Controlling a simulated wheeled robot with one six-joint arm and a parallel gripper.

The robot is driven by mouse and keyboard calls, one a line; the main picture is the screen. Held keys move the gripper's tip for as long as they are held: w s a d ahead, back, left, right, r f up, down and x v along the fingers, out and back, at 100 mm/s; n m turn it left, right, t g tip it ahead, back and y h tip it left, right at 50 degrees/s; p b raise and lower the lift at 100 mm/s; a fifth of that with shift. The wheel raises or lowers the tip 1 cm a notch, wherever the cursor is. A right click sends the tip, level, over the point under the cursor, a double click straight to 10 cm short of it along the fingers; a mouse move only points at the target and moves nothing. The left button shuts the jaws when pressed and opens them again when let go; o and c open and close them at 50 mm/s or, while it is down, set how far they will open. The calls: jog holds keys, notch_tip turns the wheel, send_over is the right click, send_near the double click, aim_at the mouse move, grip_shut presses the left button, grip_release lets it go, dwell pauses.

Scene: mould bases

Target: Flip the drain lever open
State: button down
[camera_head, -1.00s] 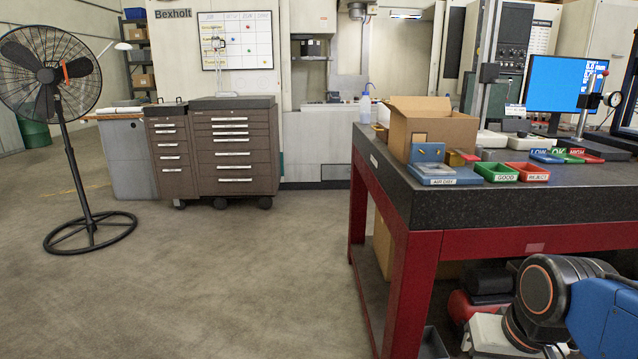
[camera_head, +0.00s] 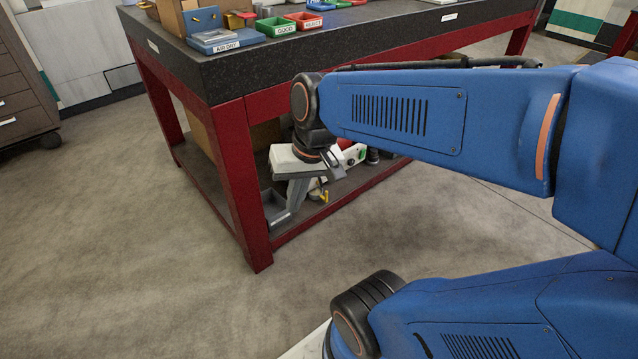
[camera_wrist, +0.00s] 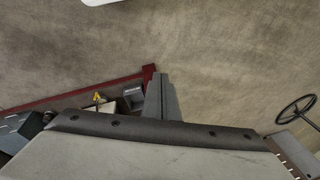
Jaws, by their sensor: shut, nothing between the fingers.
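My gripper (camera_head: 283,218) hangs below my wrist at the near end of the bench's lower shelf. Its grey fingers are together and empty; they also show in the wrist view (camera_wrist: 162,78). A small yellow part (camera_head: 324,196), perhaps the drain lever, sits low by the shelf to the right of my fingers, apart from them. It also shows in the wrist view (camera_wrist: 97,98), left of the fingers. Its exact shape and position are too small to tell. Red equipment (camera_head: 350,152) behind it is mostly hidden by my arm and wrist.
The bench has red legs (camera_head: 238,180) and a dark top (camera_head: 350,28) carrying small trays. A grey bin (camera_head: 271,202) stands on the lower shelf close to my fingers. The floor (camera_head: 130,250) in front is clear.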

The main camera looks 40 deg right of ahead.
jog(key=w+d+f+m+y, duration=0.2)
jog(key=w+f+m+y, duration=0.35)
jog(key=w+m, duration=0.35)
jog(key=w+d+f+m+y, duration=0.35)
jog(key=w+f+m, duration=0.25)
jog(key=w+m, duration=0.3)
jog(key=m+t+h, duration=0.5)
jog(key=m+t, duration=0.8)
jog(key=m, duration=1.2)
send_near(320, 181)
jog(key=s+a, duration=0.2)
jog(key=a, duration=0.3)
jog(key=w, duration=0.9)
jog(key=shift+d+f, duration=0.25)
jog(key=shift+f, duration=0.05)
